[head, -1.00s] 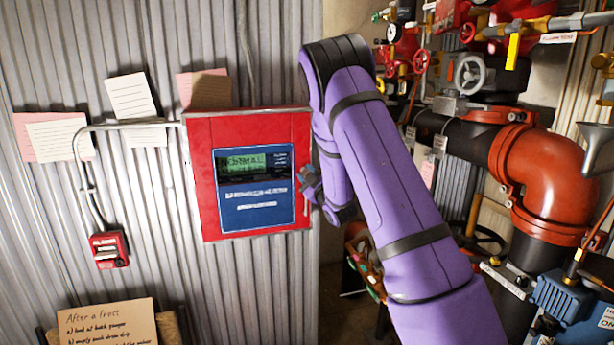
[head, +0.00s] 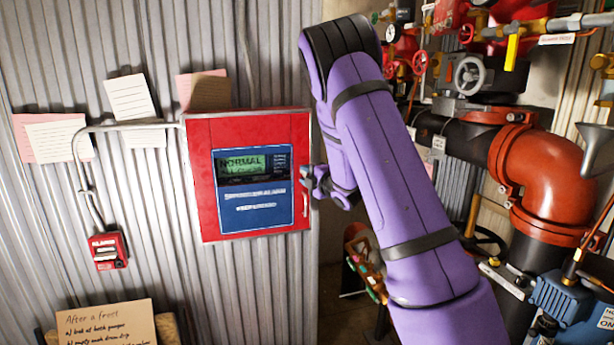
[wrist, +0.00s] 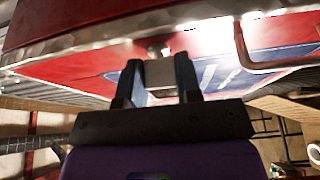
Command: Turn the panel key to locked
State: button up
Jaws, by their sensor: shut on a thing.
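The red alarm panel (head: 200,190) hangs on the corrugated wall, with a blue front and a green display reading NORMAL. My gripper (head: 307,183) is at its right edge, beside the panel's handle. In the wrist view my gripper (wrist: 160,78) has its two fingers shut on a pale grey key (wrist: 160,73). The key sits against the panel's red face, near a small round metal piece. In the head view the key is hidden by my gripper, and I cannot tell its turn angle.
A metal handle (wrist: 245,50) is close to the right of my fingers in the wrist view. Red pipework (head: 550,185) and valves fill the right side. A small red alarm box (head: 108,250) is on the wall at lower left.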

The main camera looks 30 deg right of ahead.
jog(key=shift+n, duration=0.3)
dwell(0.4)
jog(key=o, duration=0.9)
jog(key=s, duration=0.7)
jog(key=s+d, duration=0.1)
jog(key=s, duration=0.2)
jog(key=shift+s+d, duration=0.1)
jog(key=shift+s, duration=0.3)
